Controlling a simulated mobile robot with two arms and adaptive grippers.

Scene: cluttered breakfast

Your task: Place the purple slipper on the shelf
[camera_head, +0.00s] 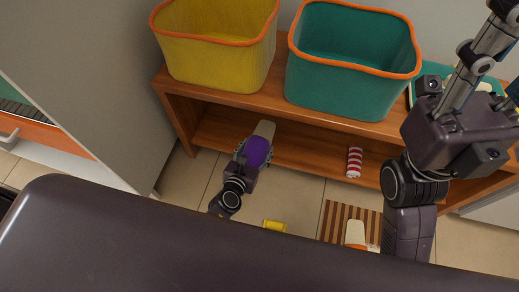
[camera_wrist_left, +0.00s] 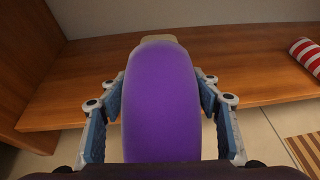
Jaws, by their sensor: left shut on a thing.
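The purple slipper (camera_head: 257,151) has a beige end pointing away from me. My left gripper (camera_head: 252,157) is shut on it, with a finger on each side of the purple part in the left wrist view (camera_wrist_left: 160,105). The wooden shelf (camera_head: 213,127) is a low bench with a top and a lower board. The slipper's beige end overlaps the lower board in the head view; whether it touches the board (camera_wrist_left: 85,95) I cannot tell. My right gripper (camera_head: 487,55) shows only partly at the upper right, and its fingertips are not clear.
A yellow bin (camera_head: 215,55) and a green bin (camera_head: 345,85) stand on the shelf top. A red-and-white striped roll (camera_head: 354,162) lies on the lower board, right of the slipper. A yellow object (camera_head: 274,226), a striped mat (camera_head: 336,215) and an orange-and-white object (camera_head: 355,233) are on the floor.

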